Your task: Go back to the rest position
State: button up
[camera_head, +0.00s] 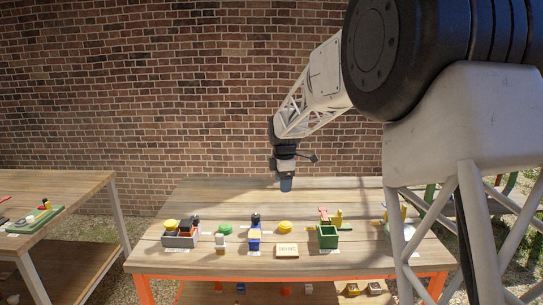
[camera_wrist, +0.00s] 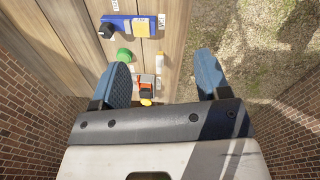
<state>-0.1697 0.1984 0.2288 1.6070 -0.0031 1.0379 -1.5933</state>
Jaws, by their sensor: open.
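My gripper (camera_head: 286,184) hangs from my arm above the back part of the wooden table (camera_head: 330,196), apart from every object on it. In the wrist view my gripper (camera_wrist: 160,80) has its two blue fingers spread wide. Nothing is held between them; the objects seen past them lie lower, on the table. The fingertips in the head view are small and partly merged.
On the table are a grey box (camera_head: 180,241), a green disc (camera_head: 225,229), a blue object (camera_head: 254,236), a yellow disc (camera_head: 285,227), a wooden block (camera_head: 287,251) and a green box (camera_head: 328,237). A second table (camera_head: 80,188) stands left. A brick wall (camera_head: 150,100) rises behind.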

jog(key=s+d+r+m, duration=0.2)
jog(key=s+d+m, duration=0.1)
jog(key=s, duration=0.6)
jog(key=s+d+r+m+t, duration=0.1)
jog(key=s+d+r+m, duration=0.25)
jog(key=s, duration=0.45)
jog(key=s+d+r+m, duration=0.2)
jog(key=s+d+m, duration=0.1)
jog(key=s, duration=0.6)
jog(key=s+d+f+m, duration=0.1)
jog(key=s+f+m, duration=0.1)
jog(key=s, duration=0.7)
jog(key=s+d+f+m, duration=0.2)
jog(key=s+m, duration=0.3)
jog(key=s, duration=0.4)
jog(key=s+d+f+m, duration=0.2)
jog(key=s+m, duration=0.2)
jog(key=s, duration=0.5)
jog(key=shift+s+f+t, duration=0.3)
jog(key=shift+s+t, duration=0.05)
jog(key=shift+t, duration=0.05)
